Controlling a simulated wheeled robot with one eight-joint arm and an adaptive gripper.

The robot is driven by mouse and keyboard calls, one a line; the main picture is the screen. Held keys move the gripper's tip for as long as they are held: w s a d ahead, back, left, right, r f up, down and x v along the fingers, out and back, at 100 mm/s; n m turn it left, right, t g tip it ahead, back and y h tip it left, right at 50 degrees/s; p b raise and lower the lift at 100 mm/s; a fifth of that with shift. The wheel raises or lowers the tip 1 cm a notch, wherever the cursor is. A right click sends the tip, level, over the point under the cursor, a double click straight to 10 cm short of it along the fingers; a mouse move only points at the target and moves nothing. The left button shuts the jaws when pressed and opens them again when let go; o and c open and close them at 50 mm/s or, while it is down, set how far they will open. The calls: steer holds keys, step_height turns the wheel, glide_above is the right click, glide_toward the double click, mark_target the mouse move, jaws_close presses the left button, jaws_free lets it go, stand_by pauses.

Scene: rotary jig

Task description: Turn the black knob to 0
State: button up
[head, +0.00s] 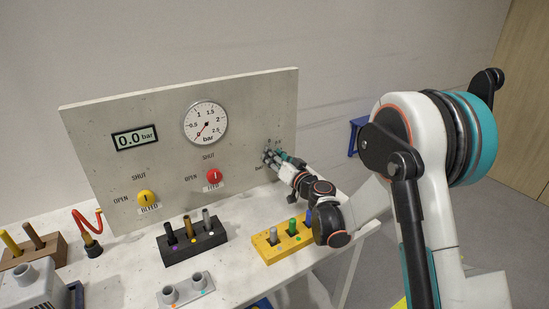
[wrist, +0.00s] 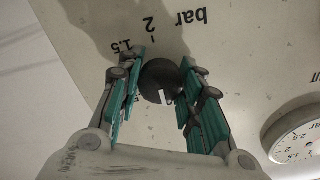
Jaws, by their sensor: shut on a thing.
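The black knob (wrist: 158,84) sits on the pale panel in the wrist view. My gripper (wrist: 160,88) has its two teal-padded fingers on either side of the knob and is shut on it. A short white mark on the knob points toward the bottom of the wrist view, away from the printed 1.5 and 2. The 0 of the knob's scale is not visible there. In the head view my gripper (head: 272,158) is at the panel's right end and hides the knob. The dial gauge (head: 205,124) has a red needle, and the display (head: 135,138) reads 0.0 bar.
The panel (head: 90,110) also bears a yellow knob (head: 146,197) and a red knob (head: 214,176). On the table below stand a black block (head: 190,246) with pegs, a yellow block (head: 268,250) with pegs, and a grey two-socket holder (head: 186,290).

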mark_target(269, 126)
steer(key=o, duration=1.1)
steer(key=shift+c, duration=0.2)
step_height(269, 126, up, 10)
steer(key=shift+f, duration=0.1)
